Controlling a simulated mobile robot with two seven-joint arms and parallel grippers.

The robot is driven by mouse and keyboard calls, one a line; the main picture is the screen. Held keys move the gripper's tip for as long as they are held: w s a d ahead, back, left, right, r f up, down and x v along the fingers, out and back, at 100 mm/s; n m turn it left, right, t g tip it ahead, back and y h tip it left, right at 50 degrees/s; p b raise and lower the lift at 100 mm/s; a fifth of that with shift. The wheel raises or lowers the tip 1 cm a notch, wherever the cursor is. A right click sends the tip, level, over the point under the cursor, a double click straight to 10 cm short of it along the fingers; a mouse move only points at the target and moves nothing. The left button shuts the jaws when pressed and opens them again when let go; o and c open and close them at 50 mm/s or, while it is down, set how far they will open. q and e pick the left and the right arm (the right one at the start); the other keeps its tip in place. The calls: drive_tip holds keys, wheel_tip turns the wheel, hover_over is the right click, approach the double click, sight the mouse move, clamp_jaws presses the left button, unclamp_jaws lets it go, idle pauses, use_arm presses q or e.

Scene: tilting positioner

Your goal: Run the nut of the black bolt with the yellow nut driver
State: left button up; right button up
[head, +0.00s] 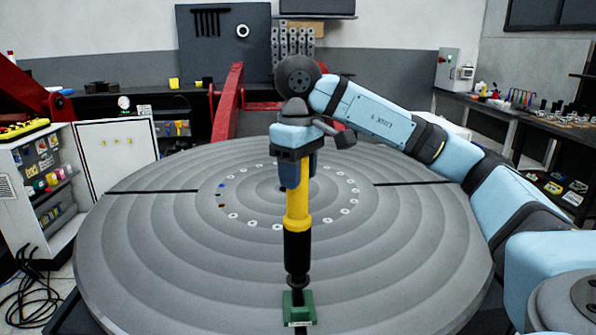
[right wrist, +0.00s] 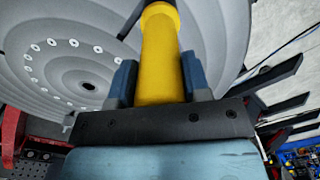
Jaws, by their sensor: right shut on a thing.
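The yellow nut driver (head: 298,212) stands upright in front of the tilting table, with a black lower sleeve and a thin black shank. My right gripper (head: 298,172) is shut on its yellow upper part; the right wrist view shows the yellow body (right wrist: 160,50) between the two blue fingers. The driver's lower end meets a small green block (head: 301,308) with a white label; I cannot tell whether it is inside it. A small dark spot (head: 220,194) on the ring at the left may be the black bolt; it is too small to be sure. My left gripper is not in view.
The round grey table (head: 140,250) fills the middle and carries a ring of white washer-like spots. Red supports (head: 228,105) stand behind it. A white cabinet (head: 118,155) stands at the left and a workbench (head: 520,115) at the right. The table top is largely clear.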

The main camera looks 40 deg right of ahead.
drive_tip(key=shift+f+b, duration=0.55)
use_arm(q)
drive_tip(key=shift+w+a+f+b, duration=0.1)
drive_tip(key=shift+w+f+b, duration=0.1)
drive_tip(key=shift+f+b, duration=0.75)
use_arm(e)
drive_tip(key=shift+f, duration=1.25)
